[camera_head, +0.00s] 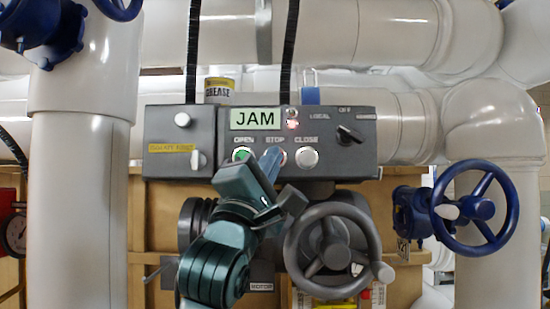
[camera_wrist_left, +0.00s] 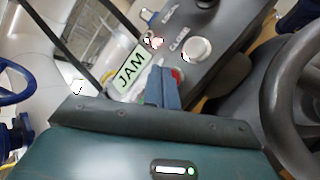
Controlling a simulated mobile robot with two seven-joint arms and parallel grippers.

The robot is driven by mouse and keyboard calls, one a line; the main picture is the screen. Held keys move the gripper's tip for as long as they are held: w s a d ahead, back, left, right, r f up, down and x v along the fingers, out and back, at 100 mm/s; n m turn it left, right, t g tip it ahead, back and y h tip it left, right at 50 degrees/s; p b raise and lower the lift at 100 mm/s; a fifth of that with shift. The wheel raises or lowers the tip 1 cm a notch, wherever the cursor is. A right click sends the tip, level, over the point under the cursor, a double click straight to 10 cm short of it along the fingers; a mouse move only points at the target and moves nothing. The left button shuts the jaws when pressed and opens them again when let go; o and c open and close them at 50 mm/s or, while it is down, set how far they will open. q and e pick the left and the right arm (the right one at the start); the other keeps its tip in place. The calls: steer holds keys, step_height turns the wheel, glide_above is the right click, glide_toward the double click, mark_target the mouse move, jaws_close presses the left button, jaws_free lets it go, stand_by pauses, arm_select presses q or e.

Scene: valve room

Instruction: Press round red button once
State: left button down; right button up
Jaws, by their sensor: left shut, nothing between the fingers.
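The grey control box (camera_head: 340,163) carries a lit display (camera_head: 255,118) reading JAM, with buttons labelled OPEN, STOP and CLOSE below it. The round red button (camera_wrist_left: 178,75) is under the STOP label, and its red face shows in part in the left wrist view. In the head view my left gripper (camera_head: 271,163) covers most of it. My left gripper is shut and empty, with its blue fingertips (camera_wrist_left: 163,85) right at the red button. I cannot tell whether they touch it. My right gripper is in neither view.
The green OPEN button (camera_head: 242,154) and the pale CLOSE button (camera_head: 307,158) flank the red one closely. A black selector knob (camera_head: 349,135) is at the right. A grey handwheel (camera_head: 335,250) stands below the box, and a blue handwheel (camera_head: 476,206) is farther right.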

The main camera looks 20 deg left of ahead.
arm_select(q)
steer(key=shift+w, duration=0.1)
steer(key=shift+w+a, duration=0.1)
steer(key=shift+w, duration=0.25)
stand_by(0.5)
steer(key=shift+w+a, duration=0.15)
steer(key=shift+w, duration=0.25)
stand_by(0.3)
steer(key=shift+s, duration=0.15)
steer(key=shift+s+d, duration=0.25)
steer(key=shift+s, duration=0.4)
